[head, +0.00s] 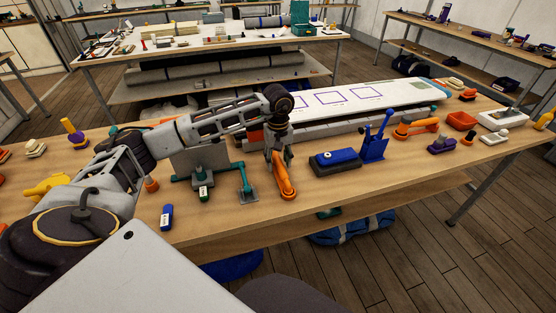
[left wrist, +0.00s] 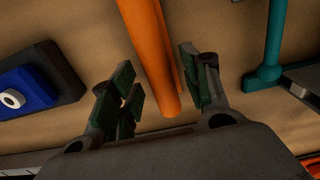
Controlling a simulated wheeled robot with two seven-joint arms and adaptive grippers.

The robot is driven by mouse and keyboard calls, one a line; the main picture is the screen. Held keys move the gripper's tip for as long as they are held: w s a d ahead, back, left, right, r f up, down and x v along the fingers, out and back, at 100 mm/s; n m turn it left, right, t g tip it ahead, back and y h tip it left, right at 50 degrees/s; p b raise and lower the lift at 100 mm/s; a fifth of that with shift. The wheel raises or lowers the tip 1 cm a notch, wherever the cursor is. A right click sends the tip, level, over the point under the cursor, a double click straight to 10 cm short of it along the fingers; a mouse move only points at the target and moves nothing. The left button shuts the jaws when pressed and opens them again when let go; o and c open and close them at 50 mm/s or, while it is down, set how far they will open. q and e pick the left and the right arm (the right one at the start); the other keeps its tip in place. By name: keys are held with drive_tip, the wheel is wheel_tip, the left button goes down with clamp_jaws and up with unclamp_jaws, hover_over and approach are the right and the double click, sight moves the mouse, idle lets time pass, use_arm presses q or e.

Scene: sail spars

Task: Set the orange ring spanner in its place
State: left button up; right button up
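The orange ring spanner (head: 283,180) is below my left gripper (head: 279,157), near the front edge of the wooden bench; the gripper hides part of it. In the left wrist view, a long orange bar (left wrist: 150,55), which looks like its handle, runs between the two green-padded fingers. My left gripper (left wrist: 160,92) is open around the bar. The bar is close to the right finger, with a wider gap to the left finger. I cannot tell whether a finger touches it. A white board with purple square outlines (head: 333,98) lies behind the gripper. My right gripper is not in view.
A blue block on a dark base (head: 336,160) and a blue upright stand (head: 374,140) are to the right. A teal stand (head: 247,183) is close on the left. More orange tools (head: 416,126) lie farther right. The bench's front strip right of the spanner is clear.

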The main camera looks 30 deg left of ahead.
use_arm(q)
drive_tip(key=shift+r, duration=4)
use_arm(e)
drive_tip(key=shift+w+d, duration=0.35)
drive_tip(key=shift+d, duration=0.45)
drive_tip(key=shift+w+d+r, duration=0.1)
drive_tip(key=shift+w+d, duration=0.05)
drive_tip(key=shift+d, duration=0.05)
use_arm(q)
drive_tip(key=shift+r+p, duration=0.3)
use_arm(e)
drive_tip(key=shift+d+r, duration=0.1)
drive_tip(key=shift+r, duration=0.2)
